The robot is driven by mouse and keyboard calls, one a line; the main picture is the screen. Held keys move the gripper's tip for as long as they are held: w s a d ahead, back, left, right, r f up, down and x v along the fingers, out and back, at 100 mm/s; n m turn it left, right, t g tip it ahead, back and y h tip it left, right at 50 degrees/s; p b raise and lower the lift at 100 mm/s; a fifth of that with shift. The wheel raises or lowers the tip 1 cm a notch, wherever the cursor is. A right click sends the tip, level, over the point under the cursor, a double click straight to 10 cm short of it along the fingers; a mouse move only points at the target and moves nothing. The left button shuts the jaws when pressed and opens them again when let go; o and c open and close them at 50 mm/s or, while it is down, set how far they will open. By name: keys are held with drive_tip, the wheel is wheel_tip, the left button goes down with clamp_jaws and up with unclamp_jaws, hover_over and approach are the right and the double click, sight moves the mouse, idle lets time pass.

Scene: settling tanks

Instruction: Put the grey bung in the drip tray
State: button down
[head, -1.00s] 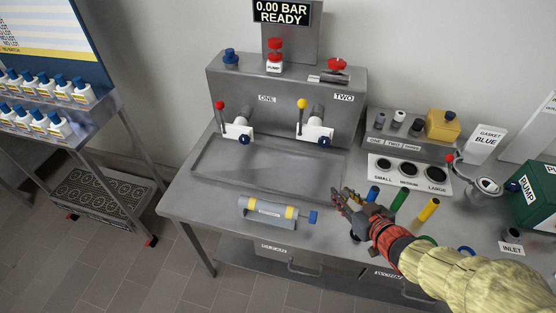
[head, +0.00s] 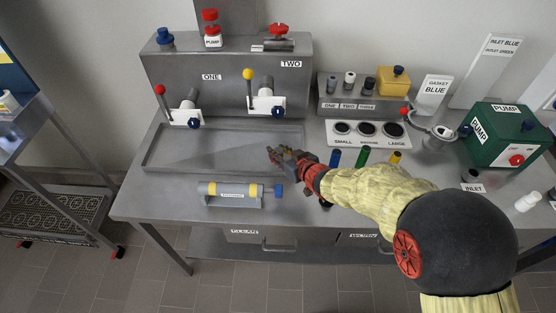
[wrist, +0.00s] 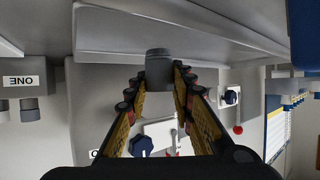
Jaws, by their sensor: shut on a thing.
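The grey bung (wrist: 159,66) is a short grey cylinder, held between my gripper's fingertips in the wrist view. My gripper (head: 276,153) is shut on it, and in the head view it hangs over or just above the right part of the drip tray. The bung cannot be made out clearly there, hidden by the fingers. The drip tray (head: 200,150) is a wide, shallow grey metal tray on the bench, below the two valves. It looks empty. In the wrist view, which is upside down, a long metal rim lies beyond the bung.
Valves ONE (head: 186,117) and TWO (head: 266,104) stand out over the tray's back. A yellow-banded cylinder (head: 232,190) lies in front of the tray. A bung rack (head: 326,105), a gauge plate (head: 343,140) and a green pump (head: 500,135) are to the right.

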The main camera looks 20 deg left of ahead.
drive_tip(key=shift+w+a+f+b, duration=0.15)
drive_tip(key=shift+f+b, duration=0.75)
drive_tip(key=shift+f, duration=0.85)
drive_tip(key=shift+f, duration=0.15)
drive_tip(key=c, duration=1.5)
unclamp_jaws()
drive_tip(key=shift+c, duration=0.2)
drive_tip(key=shift+r, duration=0.3)
drive_tip(key=p+v, duration=0.3)
drive_tip(key=v, duration=0.9)
drive_tip(key=shift+p, duration=0.35)
